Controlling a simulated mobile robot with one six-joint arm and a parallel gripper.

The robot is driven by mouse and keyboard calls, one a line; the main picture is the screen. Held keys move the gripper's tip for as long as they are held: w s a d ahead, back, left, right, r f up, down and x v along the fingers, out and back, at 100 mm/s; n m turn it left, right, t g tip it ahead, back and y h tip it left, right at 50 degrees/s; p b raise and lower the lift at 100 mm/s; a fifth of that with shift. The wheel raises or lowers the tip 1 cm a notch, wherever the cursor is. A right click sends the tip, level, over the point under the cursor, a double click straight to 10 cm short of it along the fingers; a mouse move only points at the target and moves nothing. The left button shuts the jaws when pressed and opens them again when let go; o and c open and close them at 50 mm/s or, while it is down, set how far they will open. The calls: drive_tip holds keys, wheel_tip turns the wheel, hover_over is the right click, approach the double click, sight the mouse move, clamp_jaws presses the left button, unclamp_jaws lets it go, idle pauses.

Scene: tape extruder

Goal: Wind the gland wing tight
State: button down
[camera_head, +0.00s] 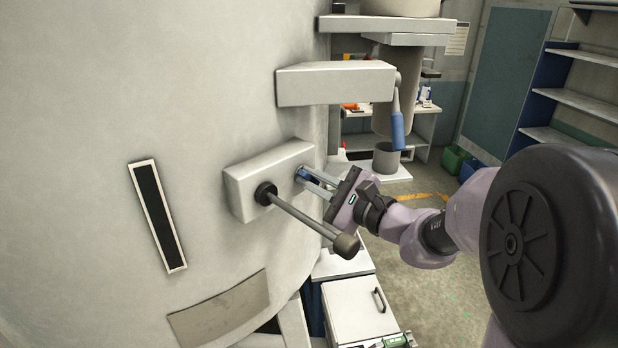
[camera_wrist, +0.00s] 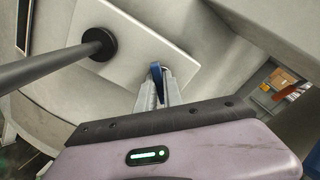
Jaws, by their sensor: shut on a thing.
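The gland wing appears to be the small blue piece (camera_head: 303,174) on the right part of a pale block on the big curved machine wall. It also shows in the wrist view (camera_wrist: 156,72), standing out from the block's face. My gripper (camera_head: 309,178) reaches it from the right, with its fingers on either side of the blue piece. In the wrist view my gripper (camera_wrist: 158,82) is shut on it, and the fingers hide part of it.
A dark rod lever (camera_head: 310,221) with a knob sticks out of the same block, close beside my fingers. A box with a blue-handled lever (camera_head: 397,130) is above. A dark slotted gauge (camera_head: 157,215) is at left. Shelves (camera_head: 570,95) and open floor lie at right.

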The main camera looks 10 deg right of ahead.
idle(0.4)
drive_tip(key=shift+m+p, duration=0.75)
drive_tip(key=shift+m, duration=0.65)
drive_tip(key=shift+r+m+p, duration=0.1)
drive_tip(key=shift+m+p, duration=0.45)
drive_tip(key=shift+m, duration=0.05)
drive_tip(key=shift+m+p, duration=0.35)
drive_tip(key=shift+m, duration=0.45)
